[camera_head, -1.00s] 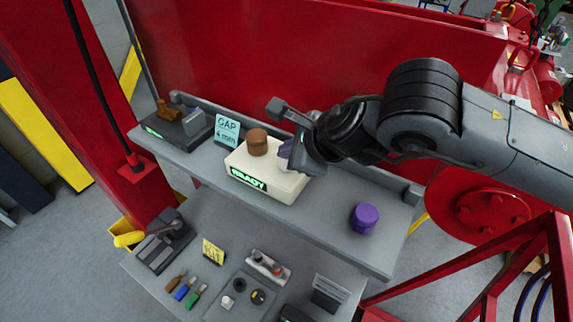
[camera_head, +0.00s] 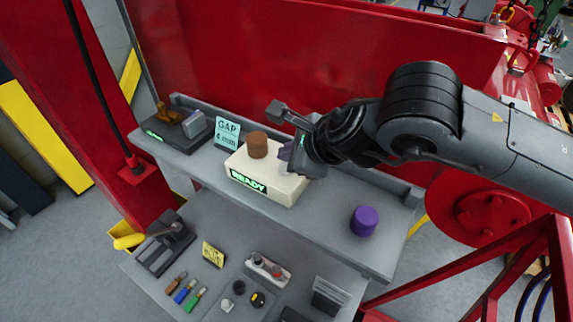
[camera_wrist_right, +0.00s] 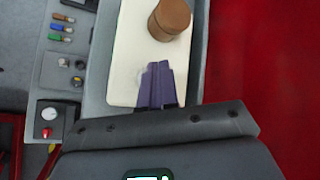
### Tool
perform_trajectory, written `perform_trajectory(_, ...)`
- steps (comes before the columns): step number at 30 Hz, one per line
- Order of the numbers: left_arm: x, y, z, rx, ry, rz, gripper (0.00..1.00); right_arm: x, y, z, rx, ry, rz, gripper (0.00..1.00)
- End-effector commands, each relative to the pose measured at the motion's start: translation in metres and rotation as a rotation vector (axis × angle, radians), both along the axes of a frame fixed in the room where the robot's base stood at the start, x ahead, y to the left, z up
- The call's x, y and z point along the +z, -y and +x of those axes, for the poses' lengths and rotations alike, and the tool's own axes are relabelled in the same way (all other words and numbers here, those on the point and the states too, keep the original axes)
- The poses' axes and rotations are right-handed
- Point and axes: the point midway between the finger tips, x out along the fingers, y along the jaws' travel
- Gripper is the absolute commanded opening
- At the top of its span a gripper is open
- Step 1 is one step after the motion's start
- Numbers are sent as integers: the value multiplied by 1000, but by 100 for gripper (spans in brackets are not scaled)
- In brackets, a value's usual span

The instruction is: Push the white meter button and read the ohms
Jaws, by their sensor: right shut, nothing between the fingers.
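A cream box (camera_head: 280,188) with a lit green READY display (camera_head: 248,182) sits on the upper grey shelf. A brown cylinder (camera_head: 257,145) stands on its top. My right gripper (camera_head: 285,152) is over the right part of the box top, its purple fingers shut with nothing between them. In the right wrist view the shut fingers (camera_wrist_right: 157,72) point at the cream top (camera_wrist_right: 122,60), short of the brown cylinder (camera_wrist_right: 170,19). A faint pale round shape shows beside the fingertips; I cannot tell whether it is a button or whether they touch it. No ohms reading is visible. My left gripper is out of view.
A GAP 4 mm card (camera_head: 227,132) and a dark device (camera_head: 178,133) stand left of the box. A purple cylinder (camera_head: 364,221) stands to the right.

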Motion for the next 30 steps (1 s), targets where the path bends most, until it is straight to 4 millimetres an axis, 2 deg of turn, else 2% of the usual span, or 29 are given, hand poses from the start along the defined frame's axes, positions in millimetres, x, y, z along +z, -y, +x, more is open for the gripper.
perform_trajectory(23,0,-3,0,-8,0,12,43,0,0,0,0,0,0,0)
perform_trajectory(30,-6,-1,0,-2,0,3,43,-6,0,0,0,0,0,0)
